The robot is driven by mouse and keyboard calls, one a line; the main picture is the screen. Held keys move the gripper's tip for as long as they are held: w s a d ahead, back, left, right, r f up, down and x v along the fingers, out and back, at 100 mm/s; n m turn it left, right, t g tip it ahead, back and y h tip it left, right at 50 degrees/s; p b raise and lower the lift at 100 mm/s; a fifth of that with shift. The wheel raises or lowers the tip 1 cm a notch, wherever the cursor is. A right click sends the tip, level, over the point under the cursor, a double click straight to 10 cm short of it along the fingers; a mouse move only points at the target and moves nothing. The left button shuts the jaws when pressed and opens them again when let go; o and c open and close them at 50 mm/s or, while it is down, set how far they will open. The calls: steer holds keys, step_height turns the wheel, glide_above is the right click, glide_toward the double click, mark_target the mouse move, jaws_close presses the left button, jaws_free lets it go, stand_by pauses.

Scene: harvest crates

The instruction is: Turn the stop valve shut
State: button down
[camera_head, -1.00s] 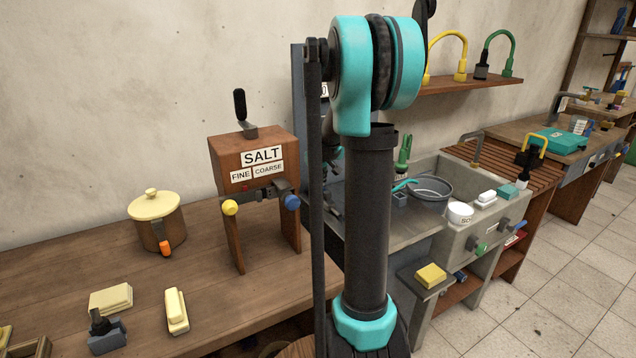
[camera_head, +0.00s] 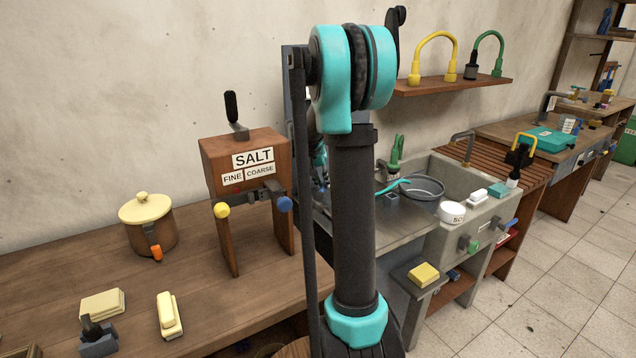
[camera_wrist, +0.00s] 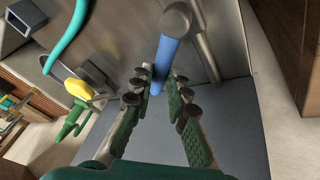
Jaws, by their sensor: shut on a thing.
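In the wrist view, a blue lever (camera_wrist: 166,58) sticks out from a round grey hub (camera_wrist: 176,17), by a grey pipe; it looks like the stop valve's handle, but no label shows. My gripper (camera_wrist: 161,82), with green-padded fingers, is shut on the free end of this lever, one finger on each side. In the head view my own arm hides the gripper and the lever.
A teal curved handle (camera_wrist: 66,38) and a yellow knob (camera_wrist: 78,88) lie left of my gripper in the wrist view. In the head view, the salt dispenser (camera_head: 220,152) stands left of my arm, and a stone sink (camera_head: 452,232) stands right.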

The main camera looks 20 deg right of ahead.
steer(key=m, duration=0.1)
steer(key=s+d+m+g, duration=0.1)
steer(key=m, duration=0.1)
steer(key=m+g, duration=0.1)
steer(key=shift+s+d+m+h, duration=0.2)
steer(key=shift+d+m+h, duration=0.1)
steer(key=shift+d+h, duration=0.1)
steer(key=shift+s+d+m+g, duration=0.25)
steer(key=shift+s+m+g, duration=0.25)
steer(key=shift+m, duration=0.65)
steer(key=shift+s+d+m+g, duration=0.25)
steer(key=shift+s+m+g, duration=0.25)
steer(key=shift+m, duration=0.65)
steer(key=shift+s, duration=0.1)
steer(key=c, duration=1.5)
jaws_free()
steer(key=shift+o, duration=0.2)
steer(key=v, duration=1.2)
steer(key=shift+s+d, duration=0.1)
